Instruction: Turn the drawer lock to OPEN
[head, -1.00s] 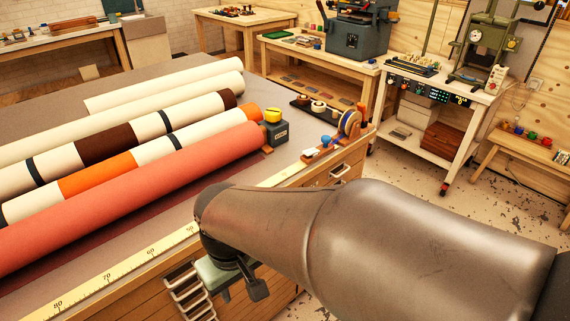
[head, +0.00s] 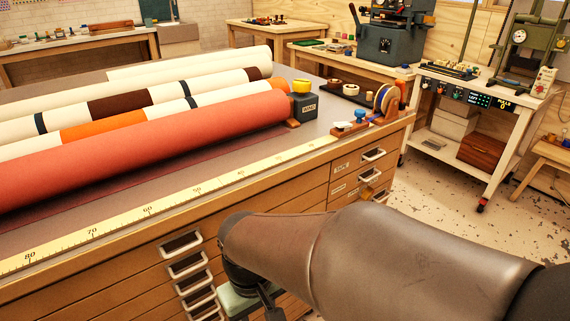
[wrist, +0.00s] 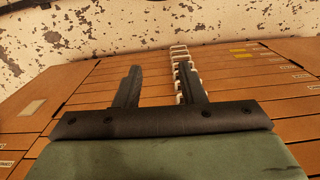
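The wooden drawer cabinet (head: 290,215) has rows of drawers with pale pull handles, and it fills most of the wrist view (wrist: 90,95). In the head view my arm hides part of the cabinet front, and the fingertips cannot be made out.
Foil rolls, including a large red one (head: 150,140), lie on the cabinet top behind a yellow measuring strip (head: 150,208). A tape dispenser (head: 384,103) stands at the top's right corner. A white cart (head: 470,130) stands to the right, with speckled floor (head: 440,210) between.

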